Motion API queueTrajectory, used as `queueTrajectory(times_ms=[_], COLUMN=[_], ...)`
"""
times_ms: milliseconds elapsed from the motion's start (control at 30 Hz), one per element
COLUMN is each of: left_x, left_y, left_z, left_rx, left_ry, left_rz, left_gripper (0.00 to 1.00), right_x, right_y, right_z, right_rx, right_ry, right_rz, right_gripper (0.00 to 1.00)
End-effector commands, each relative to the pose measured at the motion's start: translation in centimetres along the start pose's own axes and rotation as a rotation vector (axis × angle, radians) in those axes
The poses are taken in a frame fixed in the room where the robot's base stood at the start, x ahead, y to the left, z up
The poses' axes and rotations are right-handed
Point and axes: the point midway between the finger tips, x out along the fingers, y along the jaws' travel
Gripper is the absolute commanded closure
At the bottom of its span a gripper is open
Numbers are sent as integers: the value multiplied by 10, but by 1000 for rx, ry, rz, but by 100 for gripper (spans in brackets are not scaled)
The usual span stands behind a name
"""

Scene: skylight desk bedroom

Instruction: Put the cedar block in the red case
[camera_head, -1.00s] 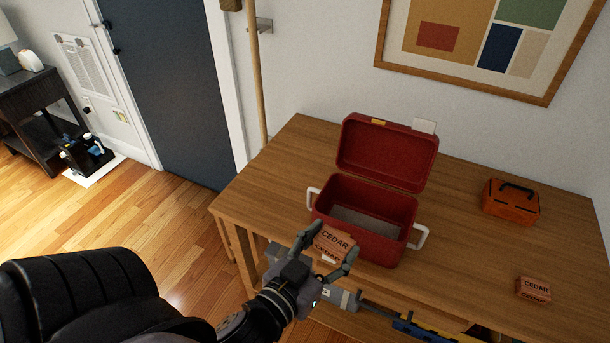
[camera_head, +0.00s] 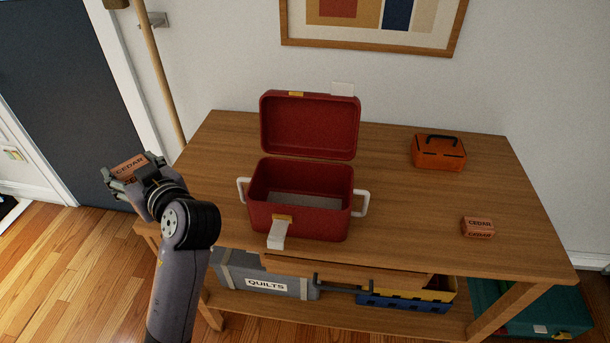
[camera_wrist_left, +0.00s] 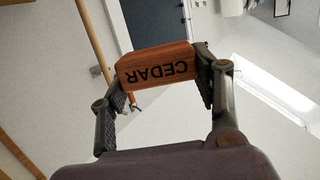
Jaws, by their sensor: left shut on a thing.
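My left gripper (camera_head: 134,178) is shut on a cedar block (camera_head: 128,165), reddish-brown with dark CEDAR lettering. The left wrist view shows this cedar block (camera_wrist_left: 158,66) pinched between both fingers. The gripper is beyond the left side of the table in the head view, apart from the case. The red case (camera_head: 300,226) stands on the table with its lid (camera_head: 310,128) raised at the back. I see only a greyish floor inside it. A second block labelled CEDAR (camera_head: 477,227) lies on the table to the right. My right gripper is not in view.
An orange toolbox (camera_head: 438,151) stands at the back right of the wooden table (camera_head: 400,220). White handles flank the case, and a pale latch hangs at its front. A grey QUILTS box (camera_head: 262,276) and a blue-yellow crate (camera_head: 408,299) sit on the shelf below.

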Motion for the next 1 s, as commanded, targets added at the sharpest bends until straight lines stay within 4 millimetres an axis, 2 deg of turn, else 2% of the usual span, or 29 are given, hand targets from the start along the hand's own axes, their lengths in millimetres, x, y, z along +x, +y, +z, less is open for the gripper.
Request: queueTrajectory(times_ms=[133, 733, 867, 1000], left_x=[2, 1, -2, -12], left_y=[0, 0, -1, -3], left_z=[-6, -4, 5, 29], left_rx=[-3, -2, 6, 23], left_ry=[0, 0, -3, -5], left_rz=[-25, -21, 13, 112], left_gripper=[66, 66, 66, 66], right_x=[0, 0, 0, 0], right_y=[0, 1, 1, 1], right_z=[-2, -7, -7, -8], right_rx=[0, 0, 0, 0], right_ry=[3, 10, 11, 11], right_rz=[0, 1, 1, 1], right_gripper=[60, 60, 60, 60])
